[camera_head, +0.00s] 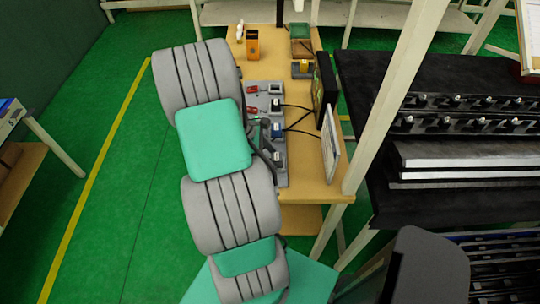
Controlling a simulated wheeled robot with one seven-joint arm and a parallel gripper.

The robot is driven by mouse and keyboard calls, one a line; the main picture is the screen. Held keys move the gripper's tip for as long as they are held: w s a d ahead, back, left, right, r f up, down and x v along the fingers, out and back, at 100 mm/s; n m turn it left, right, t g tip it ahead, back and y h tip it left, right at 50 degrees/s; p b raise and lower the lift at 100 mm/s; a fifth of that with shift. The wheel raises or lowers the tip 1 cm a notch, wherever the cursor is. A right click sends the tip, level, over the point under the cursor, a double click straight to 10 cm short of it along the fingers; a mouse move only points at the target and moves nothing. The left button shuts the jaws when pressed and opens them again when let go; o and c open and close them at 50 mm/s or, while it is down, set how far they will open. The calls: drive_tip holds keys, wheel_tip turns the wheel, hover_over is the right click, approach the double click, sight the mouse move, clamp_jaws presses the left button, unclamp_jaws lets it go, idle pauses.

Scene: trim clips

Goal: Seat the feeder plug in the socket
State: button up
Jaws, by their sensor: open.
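A grey panel (281,180) lies on the wooden workbench, partly behind my arm. Black cables (297,124) run from the upper and middle ones to the right. I cannot tell which piece is the feeder plug or which is its socket. My gripper (266,142) is a dark shape over the middle of the panel, mostly hidden by my arm. It is open, and I see nothing held. Whether it touches a connector is unclear.
Red-handled parts (252,89) sit on the panel's left. A black monitor (325,88) and a white tilted board (331,145) stand at the workbench's (315,189) right edge. An orange box (252,44) is at the back. A pale post (391,90) rises at the right.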

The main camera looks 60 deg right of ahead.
drive_tip(key=w+a+r+m+t+b, duration=0.1)
drive_tip(key=w+a+r+t, duration=0.1)
drive_tip(key=w+a+r, duration=0.35)
drive_tip(key=w+a+r+t, duration=0.1)
drive_tip(key=w+a+r, duration=0.2)
drive_tip(key=w+r, duration=0.5)
drive_tip(key=a+r+m+t+y, duration=0.1)
drive_tip(key=a+r+t, duration=0.1)
drive_tip(key=a, duration=0.7)
drive_tip(key=w+a+r+m+t+y, duration=0.1)
drive_tip(key=a+r+m+t, duration=0.1)
drive_tip(key=a, duration=0.8)
drive_tip(key=w+a+r+m+t, duration=0.1)
drive_tip(key=a+r+t, duration=0.2)
drive_tip(key=a, duration=0.6)
drive_tip(key=shift+a+r+t+y, duration=0.2)
drive_tip(key=shift+t+y, duration=0.1)
drive_tip(key=shift+y, duration=0.1)
